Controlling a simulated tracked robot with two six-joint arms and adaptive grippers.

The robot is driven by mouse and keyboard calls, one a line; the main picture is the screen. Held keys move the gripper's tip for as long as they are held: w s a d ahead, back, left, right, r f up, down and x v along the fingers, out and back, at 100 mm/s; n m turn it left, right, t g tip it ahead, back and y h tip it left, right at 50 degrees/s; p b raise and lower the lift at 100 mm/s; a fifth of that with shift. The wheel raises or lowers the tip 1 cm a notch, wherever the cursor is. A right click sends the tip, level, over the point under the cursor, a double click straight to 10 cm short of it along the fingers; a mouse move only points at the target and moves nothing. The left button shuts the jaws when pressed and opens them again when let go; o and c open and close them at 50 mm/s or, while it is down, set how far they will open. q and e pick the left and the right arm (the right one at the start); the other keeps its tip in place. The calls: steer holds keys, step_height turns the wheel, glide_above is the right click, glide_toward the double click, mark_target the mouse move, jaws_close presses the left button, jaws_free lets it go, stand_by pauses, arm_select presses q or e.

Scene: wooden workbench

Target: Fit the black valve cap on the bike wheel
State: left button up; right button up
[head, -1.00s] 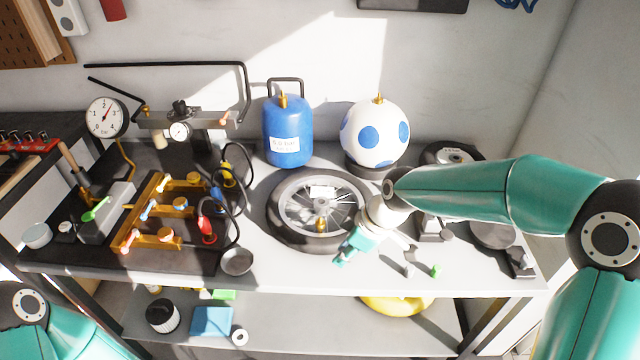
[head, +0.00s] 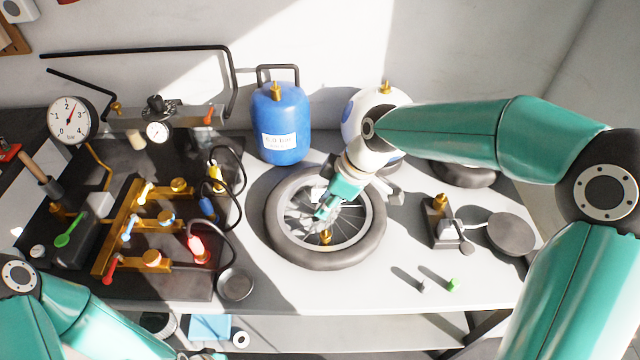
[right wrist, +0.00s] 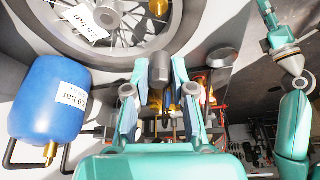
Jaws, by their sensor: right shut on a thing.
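The bike wheel (head: 375,243) lies flat on the bench with a black tyre and wire spokes. Its brass valve (head: 325,237) stands up at the near side of the rim. My right gripper (head: 320,213) is over the wheel, above the spokes and just behind the valve in the picture. In the right wrist view the fingers are shut on a dark grey cylinder (right wrist: 159,68), which looks like the black valve cap. It is apart from the brass piece seen at the top. My left gripper (right wrist: 266,10) shows partly at the right wrist view's upper right; its jaws are unclear.
A yellow manifold (head: 135,225) with hoses is on the left. A green cap (head: 453,284) and a grey cap (head: 421,286) stand on clear bench at front right.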

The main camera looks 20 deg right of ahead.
mark_target(320, 233)
steer(key=shift+w+f+b, duration=0.15)
steer(key=shift+f+b, duration=0.55)
steer(key=shift+f, duration=0.2)
step_height(320, 233, down, 3)
steer(key=shift+f+b, duration=0.1)
steer(key=shift+b, duration=1)
steer(key=shift+f+b, duration=0.55)
steer(key=shift+r, duration=0.15)
steer(key=shift+f+b, duration=1.3)
steer(key=shift+b, duration=0.25)
stand_by(1.0)
stand_by(0.3)
steer(key=o, duration=1.3)
